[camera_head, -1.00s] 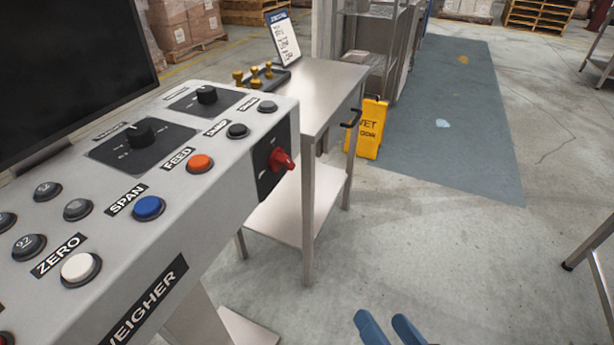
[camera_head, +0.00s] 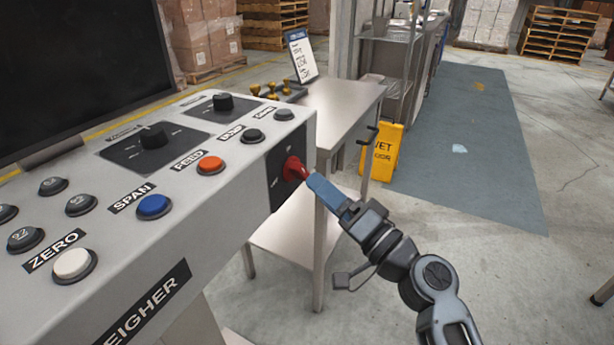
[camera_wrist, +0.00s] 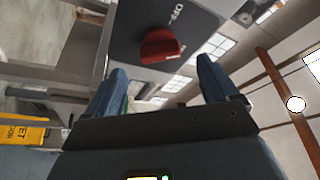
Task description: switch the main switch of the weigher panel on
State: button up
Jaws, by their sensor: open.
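The weigher panel (camera_head: 225,255) is a grey console at the left in the head view. Its main switch (camera_head: 292,167) is a red rotary knob on a black plate (camera_head: 275,182) on the panel's right end face. My gripper (camera_head: 312,182) has blue fingers pointing at the knob from the right, very close to it. In the wrist view the red knob (camera_wrist: 160,46) lies ahead, between and beyond the two open fingers (camera_wrist: 162,85). The word OFF shows on the plate near the knob. In the head view one finger largely hides the other.
A steel table (camera_head: 345,105) with brass weights (camera_head: 270,90) and a sign (camera_head: 301,55) stands right behind the panel. A yellow wet floor sign (camera_head: 385,150) stands beyond it. Open floor (camera_head: 490,270) lies to the right.

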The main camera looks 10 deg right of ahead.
aim_at(305, 175)
jog(key=shift+p+x, duration=0.3)
jog(key=shift+x, duration=2.45)
jog(key=shift+c, duration=0.3)
jog(key=c, duration=1)
